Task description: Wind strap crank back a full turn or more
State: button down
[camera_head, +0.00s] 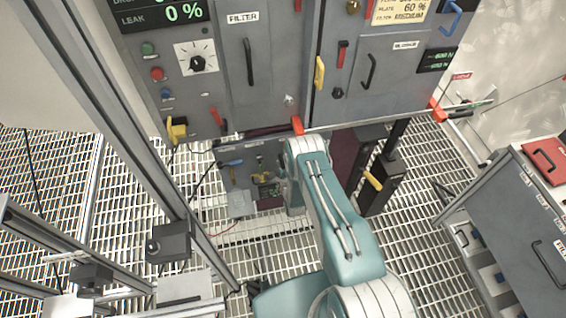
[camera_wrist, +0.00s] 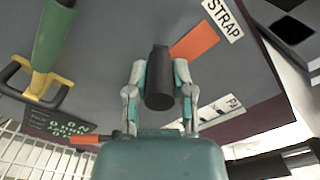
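In the wrist view, a black cylindrical handle of the strap crank (camera_wrist: 160,88) points toward the camera, between the two fingers of my gripper (camera_wrist: 160,80). The finger pads appear to close against its two sides. An orange bar (camera_wrist: 194,42) runs from behind the handle toward a white "STRAP" label (camera_wrist: 223,17) on the grey panel (camera_wrist: 105,45). In the head view my own arm covers the crank, and I cannot make out the fingers clearly there.
In the wrist view, a green handle with a yellow guard (camera_wrist: 46,50) is at left, and an orange-tipped bar (camera_wrist: 90,139) is below it. In the head view, a grey cabinet (camera_head: 281,75) stands ahead, a drawer unit (camera_head: 520,215) right, and metal frames (camera_head: 120,140) left over grating.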

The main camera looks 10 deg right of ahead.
jog(key=shift+a+n, duration=0.1)
jog(key=shift+n, duration=0.2)
